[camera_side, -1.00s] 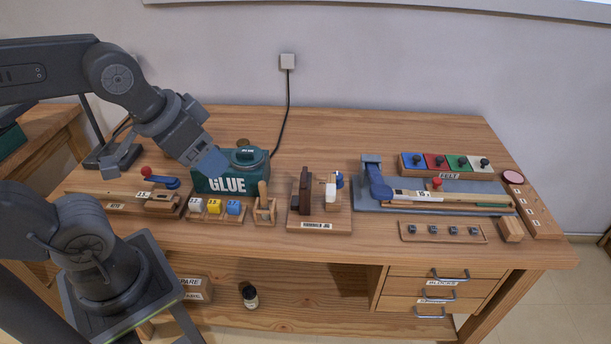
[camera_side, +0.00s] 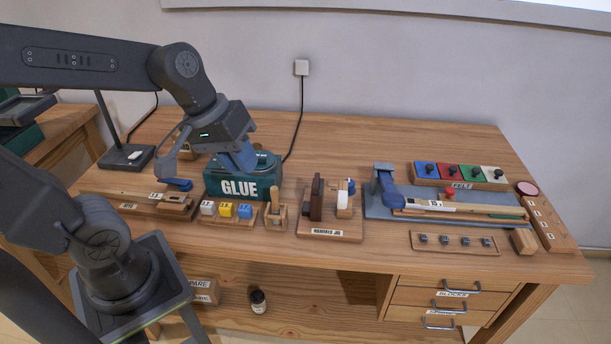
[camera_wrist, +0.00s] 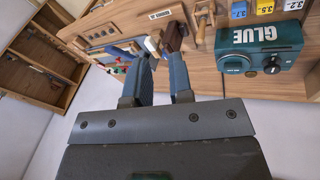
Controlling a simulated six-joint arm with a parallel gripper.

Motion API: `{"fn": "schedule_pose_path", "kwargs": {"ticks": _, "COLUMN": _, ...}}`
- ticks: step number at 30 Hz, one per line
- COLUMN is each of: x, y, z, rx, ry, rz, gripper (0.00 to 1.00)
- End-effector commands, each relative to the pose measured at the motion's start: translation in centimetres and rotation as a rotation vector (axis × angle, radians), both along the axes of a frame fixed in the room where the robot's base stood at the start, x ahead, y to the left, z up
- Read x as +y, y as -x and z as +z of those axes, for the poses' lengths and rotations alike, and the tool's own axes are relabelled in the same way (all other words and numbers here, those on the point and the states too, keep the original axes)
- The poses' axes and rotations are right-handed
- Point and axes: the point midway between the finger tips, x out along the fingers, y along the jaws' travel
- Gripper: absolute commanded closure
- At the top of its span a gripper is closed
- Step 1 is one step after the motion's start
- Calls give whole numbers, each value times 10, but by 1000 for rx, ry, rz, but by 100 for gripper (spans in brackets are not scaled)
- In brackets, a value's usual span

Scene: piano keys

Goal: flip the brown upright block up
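The brown upright block (camera_side: 317,197) stands on the wooden hammer jig board (camera_side: 330,235), beside a white piece (camera_side: 342,200) with a blue knob. In the wrist view the brown block (camera_wrist: 173,38) shows just beyond my fingertips, with the white piece (camera_wrist: 152,47) next to it. My gripper (camera_side: 243,160) is above the green glue box, left of the jig in the side view. In the wrist view my gripper (camera_wrist: 162,58) has its two fingers apart with nothing between them. The fingers cover part of the jig there.
The green glue box (camera_side: 243,186) is under my gripper. Right of the jig is a blue-grey tray (camera_side: 378,206) with a long wooden piece. Bare table lies behind the jig.

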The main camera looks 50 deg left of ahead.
Motion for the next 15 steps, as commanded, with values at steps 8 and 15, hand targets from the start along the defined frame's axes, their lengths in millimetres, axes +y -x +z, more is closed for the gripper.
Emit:
{"fn": "schedule_pose_path", "kwargs": {"ticks": 8, "x": 43, "y": -57, "z": -36, "rx": 253, "ry": 485, "rz": 684, "gripper": 100}}
{"fn": "schedule_pose_path", "kwargs": {"ticks": 15, "x": 102, "y": -91, "z": -71, "rx": 411, "ry": 843, "rz": 1229, "gripper": 100}}
